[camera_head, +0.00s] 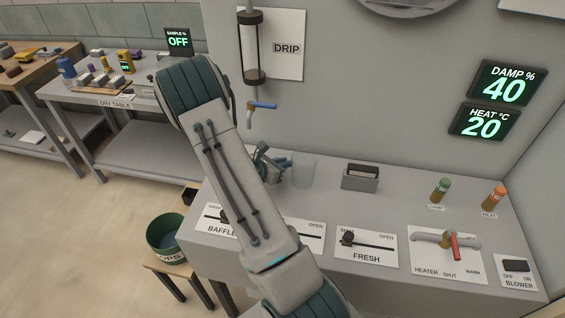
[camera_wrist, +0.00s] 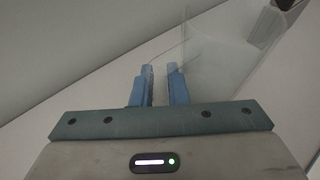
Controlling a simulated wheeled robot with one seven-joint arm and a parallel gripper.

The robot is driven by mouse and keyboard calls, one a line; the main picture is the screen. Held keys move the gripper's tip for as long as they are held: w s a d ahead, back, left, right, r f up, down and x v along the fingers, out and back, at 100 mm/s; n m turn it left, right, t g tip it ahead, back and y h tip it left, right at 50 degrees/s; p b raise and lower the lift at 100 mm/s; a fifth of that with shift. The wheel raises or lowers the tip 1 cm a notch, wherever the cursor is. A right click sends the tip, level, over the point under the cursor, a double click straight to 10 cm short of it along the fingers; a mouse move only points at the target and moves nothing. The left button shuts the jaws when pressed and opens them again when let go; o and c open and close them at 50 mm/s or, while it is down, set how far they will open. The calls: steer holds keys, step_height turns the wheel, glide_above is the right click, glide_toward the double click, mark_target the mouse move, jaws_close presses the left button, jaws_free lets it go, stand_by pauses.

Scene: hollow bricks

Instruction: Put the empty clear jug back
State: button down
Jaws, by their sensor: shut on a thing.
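The clear jug (camera_head: 303,172) is upright at the back of the grey counter, left of the small dark box. It looks empty. My gripper (camera_head: 275,163) is just left of the jug, partly hidden behind my own arm. In the wrist view my two blue fingers (camera_wrist: 163,80) are close together at the left side of the jug (camera_wrist: 222,50). They are shut on the jug at its near side, probably its handle, which is too faint to make out. I cannot tell whether the jug's base touches the counter.
The DRIP tube (camera_head: 251,48) with its blue tap hangs on the wall above the counter (camera_head: 330,200). A dark open box (camera_head: 360,178) stands right of the jug. FRESH slider (camera_head: 368,243), heater tap and two small bottles are farther right. A green bucket (camera_head: 167,240) stands lower left.

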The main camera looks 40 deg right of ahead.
steer(key=shift+f, duration=0.15)
steer(key=c, duration=1.8)
jaws_free()
steer(key=shift+c, duration=0.2)
steer(key=o, duration=0.4)
steer(key=shift+o, duration=0.2)
steer(key=shift+a+r, duration=0.15)
steer(key=shift+r, duration=0.1)
steer(key=b+v, duration=0.2)
steer(key=v, duration=0.9)
steer(key=s+a+r+m+t+y, duration=0.2)
steer(key=s+a+r+m+y, duration=1.1)
steer(key=s+a+r+m, duration=0.4)
steer(key=shift+a+m, duration=0.15)
steer(key=shift+m, duration=1.05)
